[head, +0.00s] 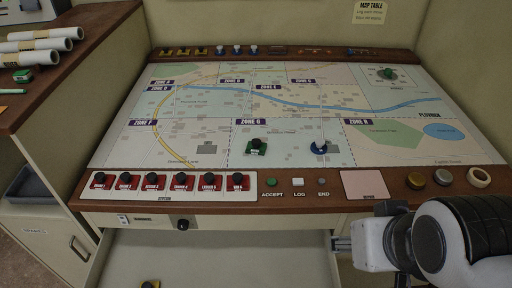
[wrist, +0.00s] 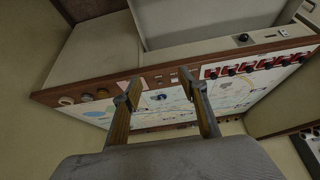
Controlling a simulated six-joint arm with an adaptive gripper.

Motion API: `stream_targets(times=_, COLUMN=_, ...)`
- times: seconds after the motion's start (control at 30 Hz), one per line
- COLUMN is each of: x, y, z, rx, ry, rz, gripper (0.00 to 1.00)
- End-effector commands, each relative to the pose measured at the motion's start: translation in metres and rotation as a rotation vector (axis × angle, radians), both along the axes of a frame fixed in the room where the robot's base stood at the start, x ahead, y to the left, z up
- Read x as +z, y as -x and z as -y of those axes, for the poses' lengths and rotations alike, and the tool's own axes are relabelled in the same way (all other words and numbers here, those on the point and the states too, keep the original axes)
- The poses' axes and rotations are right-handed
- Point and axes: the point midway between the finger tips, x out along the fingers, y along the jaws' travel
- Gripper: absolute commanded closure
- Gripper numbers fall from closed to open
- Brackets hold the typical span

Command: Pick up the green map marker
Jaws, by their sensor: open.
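A green marker with a dark knob (head: 256,147) stands on the map table (head: 215,125) in zone G. Another green piece with a dark knob (head: 387,73) sits in the inset at the map's upper right. A green block (head: 22,76) lies on the wooden counter at the left. My gripper (head: 342,243) is at the lower right, in front of the console's front edge and apart from all of these. In the wrist view my gripper (wrist: 161,94) is open, with nothing held between its fingers. I cannot make out the green pieces there.
A blue marker (head: 320,148) stands right of the zone G marker. Red switches (head: 181,181) and buttons (head: 271,182) line the front edge. An open drawer (head: 220,262) lies below, with a small yellow-and-black piece (head: 150,285). Rolled papers (head: 40,46) lie at left.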

Motion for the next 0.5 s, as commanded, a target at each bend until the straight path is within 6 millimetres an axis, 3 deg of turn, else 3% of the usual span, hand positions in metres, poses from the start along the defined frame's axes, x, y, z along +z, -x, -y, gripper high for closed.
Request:
stream_targets(times=0.27, x=0.002, y=-0.033, z=-0.005, rx=0.016, ry=-0.005, rz=0.034, gripper=0.57)
stream_targets(times=0.5, x=0.002, y=-0.085, z=-0.015, rx=0.038, ry=-0.012, rz=0.094, gripper=0.57)
